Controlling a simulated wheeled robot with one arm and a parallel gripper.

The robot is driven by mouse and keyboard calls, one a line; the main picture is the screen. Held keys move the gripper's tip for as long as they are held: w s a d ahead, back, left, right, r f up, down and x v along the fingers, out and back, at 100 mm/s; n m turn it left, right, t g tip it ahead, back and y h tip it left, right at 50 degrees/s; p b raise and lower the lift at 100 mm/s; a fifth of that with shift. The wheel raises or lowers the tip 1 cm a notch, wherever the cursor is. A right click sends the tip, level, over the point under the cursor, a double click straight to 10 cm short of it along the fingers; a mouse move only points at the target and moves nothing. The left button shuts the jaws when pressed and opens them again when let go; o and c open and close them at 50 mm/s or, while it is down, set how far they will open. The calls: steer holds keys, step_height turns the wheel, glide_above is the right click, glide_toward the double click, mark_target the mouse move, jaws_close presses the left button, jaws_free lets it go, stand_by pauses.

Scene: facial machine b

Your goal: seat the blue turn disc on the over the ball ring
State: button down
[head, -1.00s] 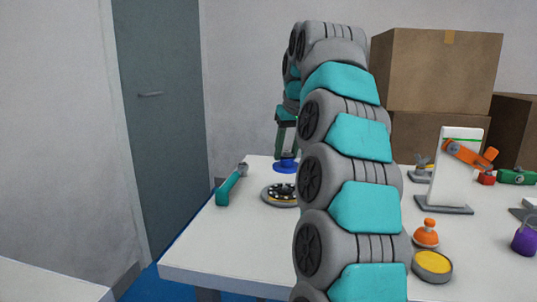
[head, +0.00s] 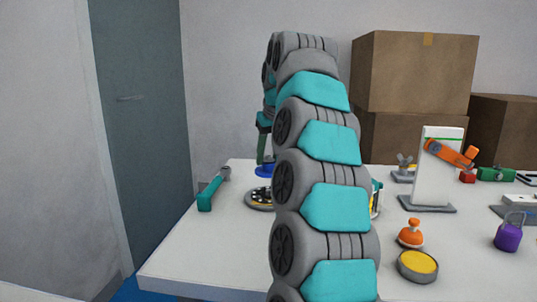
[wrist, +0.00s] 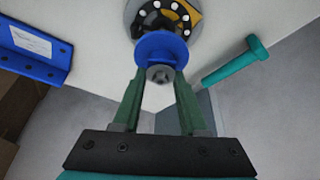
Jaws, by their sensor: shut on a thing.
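The blue turn disc (head: 265,170) is held by its grey stem under my gripper (head: 264,142). In the wrist view the blue disc (wrist: 160,48) is beyond the green fingers of my gripper (wrist: 158,76), which are shut on the stem. The ball ring (head: 258,199) lies on the table, a dark round ring with several white balls. In the head view the disc appears above it, with a gap. In the wrist view the ring (wrist: 187,22) is partly covered by the disc. My arm hides the ring's right side in the head view.
A teal handled tool (head: 212,190) lies left of the ring. A blue block with a label (wrist: 35,48) is at the left in the wrist view. Right of my arm stand an orange-knobbed piece (head: 411,234), a yellow-filled dish (head: 418,265) and a white upright stand (head: 432,170).

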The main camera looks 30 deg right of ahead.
mark_target(271, 164)
steer(key=shift+f+b, duration=1.5)
steer(key=shift+f, duration=1.2)
steer(key=shift+f, duration=0.25)
steer(key=shift+c, duration=1.8)
jaws_free()
steer(key=shift+r, duration=0.15)
steer(key=shift+v, duration=1.95)
steer(key=shift+p+v, duration=0.95)
steer(key=shift+v, duration=0.85)
